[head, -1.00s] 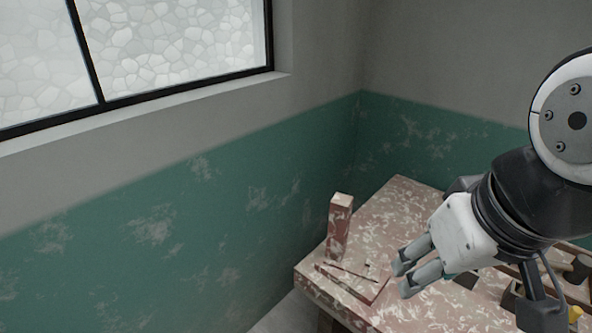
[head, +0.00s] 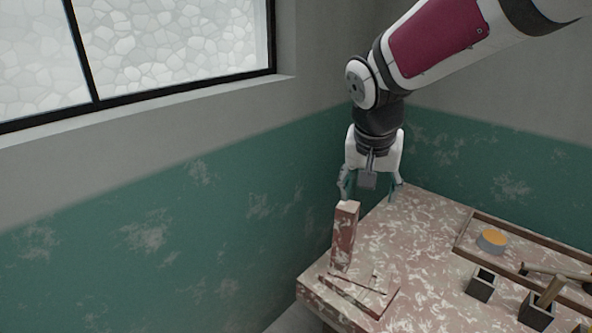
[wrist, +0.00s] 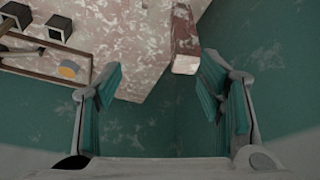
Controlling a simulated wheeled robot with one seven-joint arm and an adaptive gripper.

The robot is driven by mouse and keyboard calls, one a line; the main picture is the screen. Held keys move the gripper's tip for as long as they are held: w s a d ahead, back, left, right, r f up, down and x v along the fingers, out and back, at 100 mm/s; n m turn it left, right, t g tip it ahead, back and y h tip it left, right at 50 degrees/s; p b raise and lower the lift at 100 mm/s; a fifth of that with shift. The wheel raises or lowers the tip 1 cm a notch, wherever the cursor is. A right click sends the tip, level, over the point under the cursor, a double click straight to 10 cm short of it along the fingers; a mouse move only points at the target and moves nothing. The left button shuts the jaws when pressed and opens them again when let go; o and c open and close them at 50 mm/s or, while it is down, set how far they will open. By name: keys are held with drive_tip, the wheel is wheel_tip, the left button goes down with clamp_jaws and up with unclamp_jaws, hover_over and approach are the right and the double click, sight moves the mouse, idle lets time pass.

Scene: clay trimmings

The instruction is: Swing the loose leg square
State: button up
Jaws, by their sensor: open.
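The leg (head: 344,240) is a reddish-brown block with pale blotches. It stands about upright near the left corner of the worktable, and its foot meets a low flat piece (head: 378,303) with thin dark edges. It also shows in the wrist view (wrist: 184,38), its pale end facing the camera. My gripper (head: 370,193) points down, open and empty, above and behind the leg toward the wall corner. In the wrist view the leg lies beyond the fingertips (wrist: 160,78), nearer the right finger, and appears apart from it. Whether the leg is square to the flat piece is unclear.
The blotchy worktable (head: 430,245) has clear surface right of the leg. A wooden tray (head: 462,238) at the right holds an orange-topped round tin (head: 491,241). Two dark open boxes (head: 481,284) (head: 536,310) stand nearby. Green-painted walls close in left and behind.

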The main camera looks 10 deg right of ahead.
drive_tip(key=m+b, duration=0.1)
drive_tip(key=m, duration=0.1)
hover_over(347, 222)
drive_tip(key=a, duration=0.2)
wheel_tip(347, 222, down, 7)
drive_tip(key=x, duration=0.9)
drive_tip(key=d+b+x, duration=0.1)
drive_tip(key=x, duration=0.3)
drive_tip(key=shift+s+f, duration=0.15)
drive_tip(key=shift+s, duration=0.1)
